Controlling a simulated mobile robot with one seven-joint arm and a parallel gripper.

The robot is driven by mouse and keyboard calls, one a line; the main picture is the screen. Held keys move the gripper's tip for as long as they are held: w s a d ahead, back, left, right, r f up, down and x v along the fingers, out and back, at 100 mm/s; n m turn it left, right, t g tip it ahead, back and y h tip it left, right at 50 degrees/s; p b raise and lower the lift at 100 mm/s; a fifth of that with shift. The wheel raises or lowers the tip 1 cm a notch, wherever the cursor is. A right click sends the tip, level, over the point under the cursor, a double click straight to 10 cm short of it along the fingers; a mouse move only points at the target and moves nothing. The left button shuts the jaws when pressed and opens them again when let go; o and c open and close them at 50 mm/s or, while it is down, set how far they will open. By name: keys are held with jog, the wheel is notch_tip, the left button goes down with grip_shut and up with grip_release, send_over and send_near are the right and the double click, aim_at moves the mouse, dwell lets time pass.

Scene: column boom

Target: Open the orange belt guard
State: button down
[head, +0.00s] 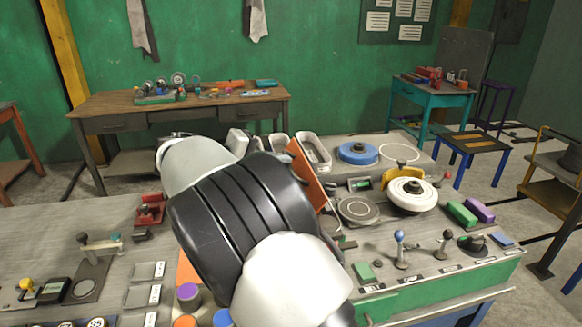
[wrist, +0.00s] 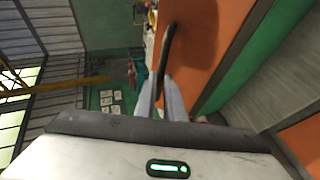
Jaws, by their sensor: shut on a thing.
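The orange belt guard (head: 308,176) shows in the head view as a tilted orange panel at the middle of the bench, partly hidden behind my arm. In the wrist view its broad orange face (wrist: 205,45) fills the upper middle. A dark curved handle (wrist: 168,45) stands along that face. My gripper (wrist: 162,100) is shut on the handle, with its two grey fingers on either side of it. In the head view my arm's white and black links hide the gripper and the handle.
A white round wheel (head: 411,195) and a grey disc (head: 358,209) lie right of the guard. Upright levers (head: 401,250) stand at the bench's front right. Orange and purple knobs (head: 188,295) sit by my arm. A wooden table (head: 180,103) stands behind.

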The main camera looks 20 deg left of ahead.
jog(key=s+a+f+n+t+h+b, duration=0.3)
jog(key=s+a+t+h+b, duration=0.1)
jog(key=a+t+b, duration=0.1)
jog(key=shift+a+f+t+h, duration=0.25)
jog(key=shift+a+t, duration=0.35)
jog(key=shift+a, duration=0.4)
jog(key=shift+s, duration=0.15)
jog(key=c, duration=1.8)
grip_release()
jog(key=shift+c, duration=0.2)
jog(key=shift+f+b, duration=0.1)
jog(key=shift+b, duration=0.25)
